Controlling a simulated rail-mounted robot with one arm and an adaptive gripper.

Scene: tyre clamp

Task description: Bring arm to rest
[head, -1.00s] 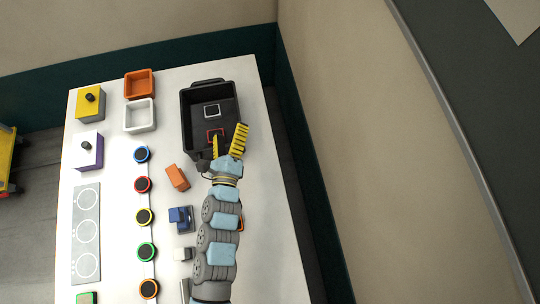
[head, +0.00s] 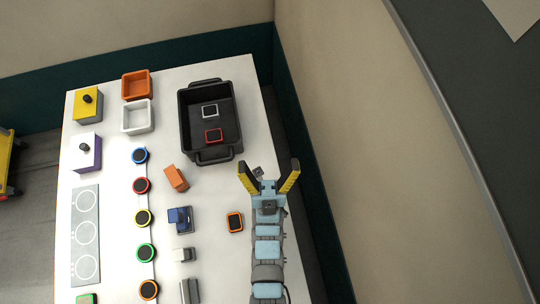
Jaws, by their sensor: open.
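My gripper (head: 269,178) is open and empty, with its two yellow fingers spread apart. It is above the right edge of the white table (head: 215,185), to the right of and nearer than the black bin (head: 239,150). My arm reaches up from the bottom of the picture along the table's right side. Nothing is between the fingers.
The black bin holds a white-framed square (head: 210,111) and a red-framed square (head: 213,136). An orange-framed piece (head: 235,222) lies left of my arm. A blue clamp-like block (head: 180,219) and an orange block (head: 176,178) stand further left. A wall rises at right.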

